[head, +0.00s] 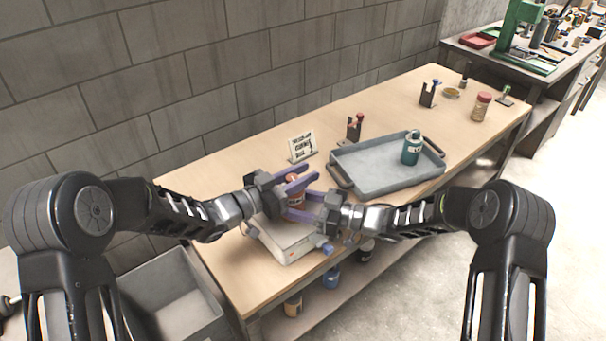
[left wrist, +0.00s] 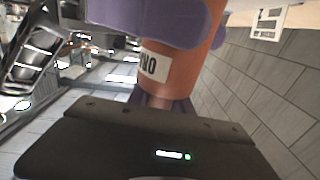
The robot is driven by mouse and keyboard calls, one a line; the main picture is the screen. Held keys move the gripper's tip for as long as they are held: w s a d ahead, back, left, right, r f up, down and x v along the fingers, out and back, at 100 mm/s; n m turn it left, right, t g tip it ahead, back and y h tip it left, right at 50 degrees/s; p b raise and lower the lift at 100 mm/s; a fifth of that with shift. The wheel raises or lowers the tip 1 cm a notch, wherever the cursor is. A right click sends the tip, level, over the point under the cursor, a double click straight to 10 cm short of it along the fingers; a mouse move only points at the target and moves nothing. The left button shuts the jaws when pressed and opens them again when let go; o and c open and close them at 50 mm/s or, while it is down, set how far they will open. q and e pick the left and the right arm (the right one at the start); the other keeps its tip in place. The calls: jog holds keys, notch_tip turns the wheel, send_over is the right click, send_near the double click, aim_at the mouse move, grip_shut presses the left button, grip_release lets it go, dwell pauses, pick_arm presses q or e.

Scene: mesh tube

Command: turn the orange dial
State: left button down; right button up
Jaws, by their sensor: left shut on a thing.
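In the left wrist view the orange cylinder (left wrist: 180,75) fills the middle and carries a white label with dark letters. My left gripper (head: 300,178) is shut on this cylinder. My right gripper (head: 304,207) is beside the cylinder's lower part, its purple fingers pointing left; whether they touch it is unclear. A blue knob (head: 328,248) is on the device's front right corner. No orange dial can be made out on the device; the arms hide part of it.
A grey tray (head: 375,183) with a teal bottle (head: 411,148) lies right of the device. A small printed sign (head: 302,146) and a dark stand (head: 354,128) are behind. A red-capped jar (head: 481,106) stands far right. A grey bin (head: 172,295) is below the bench at left.

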pick_arm(q)
jog(key=shift+w+a+n+t+y, duration=0.1)
jog(key=shift+w+n+t+y, duration=0.05)
jog(key=shift+n+t+y, duration=0.6)
jog(key=shift+w+a+n+t+y, duration=0.1)
jog(key=shift+a+n+t+y, duration=0.05)
jog(key=shift+n+t+y, duration=0.6)
jog(key=shift+w+a+n+t+y, duration=0.1)
jog(key=shift+w+n+t+y, duration=0.05)
jog(key=shift+n+t+y, duration=0.6)
jog(key=c, duration=1.1)
grip_release()
jog(key=shift+c, duration=0.2)
jog(key=v, duration=1.2)
